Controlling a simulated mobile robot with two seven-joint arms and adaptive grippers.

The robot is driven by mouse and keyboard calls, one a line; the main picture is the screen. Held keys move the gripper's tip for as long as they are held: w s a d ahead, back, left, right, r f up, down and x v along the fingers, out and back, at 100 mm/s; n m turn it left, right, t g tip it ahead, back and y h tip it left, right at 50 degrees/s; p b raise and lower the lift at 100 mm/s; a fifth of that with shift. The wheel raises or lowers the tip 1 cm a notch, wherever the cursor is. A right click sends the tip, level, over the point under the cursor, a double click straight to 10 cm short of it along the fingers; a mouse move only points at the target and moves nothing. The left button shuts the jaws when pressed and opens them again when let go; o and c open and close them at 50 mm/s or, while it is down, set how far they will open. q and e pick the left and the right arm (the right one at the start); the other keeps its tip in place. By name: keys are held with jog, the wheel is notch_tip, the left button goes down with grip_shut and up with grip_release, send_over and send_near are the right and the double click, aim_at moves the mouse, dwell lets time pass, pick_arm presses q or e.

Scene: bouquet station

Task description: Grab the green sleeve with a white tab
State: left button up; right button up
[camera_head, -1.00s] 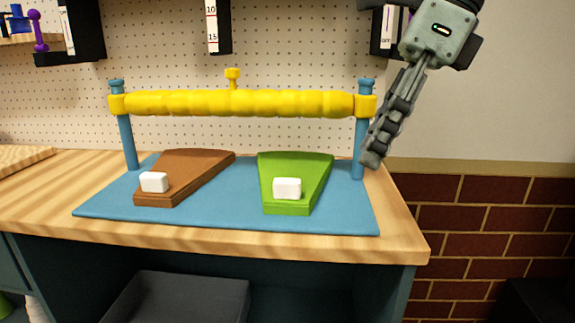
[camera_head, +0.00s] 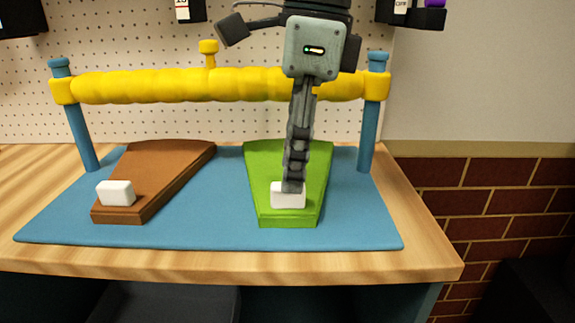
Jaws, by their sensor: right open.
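The green sleeve (camera_head: 257,180) lies on the blue mat, a wedge shape with its narrow end toward me. Its white tab (camera_head: 288,200) sits near that front end. My right gripper (camera_head: 293,188) is open and points down over the sleeve, with its fingertips at the upper edge of the white tab in the picture. The fingers hide part of the sleeve and tab. I cannot tell whether they touch the tab. My left gripper is not in view.
A brown sleeve (camera_head: 160,178) with its own white tab (camera_head: 116,193) lies to the left on the blue mat (camera_head: 205,225). A yellow roll (camera_head: 160,87) spans two blue posts behind the sleeves. The wooden counter (camera_head: 230,262) ends just in front of the mat.

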jog(key=shift+a+f, duration=0.25)
jog(key=shift+f, duration=1.1)
jog(key=shift+c, duration=0.6)
jog(key=c, duration=0.7)
grip_shut()
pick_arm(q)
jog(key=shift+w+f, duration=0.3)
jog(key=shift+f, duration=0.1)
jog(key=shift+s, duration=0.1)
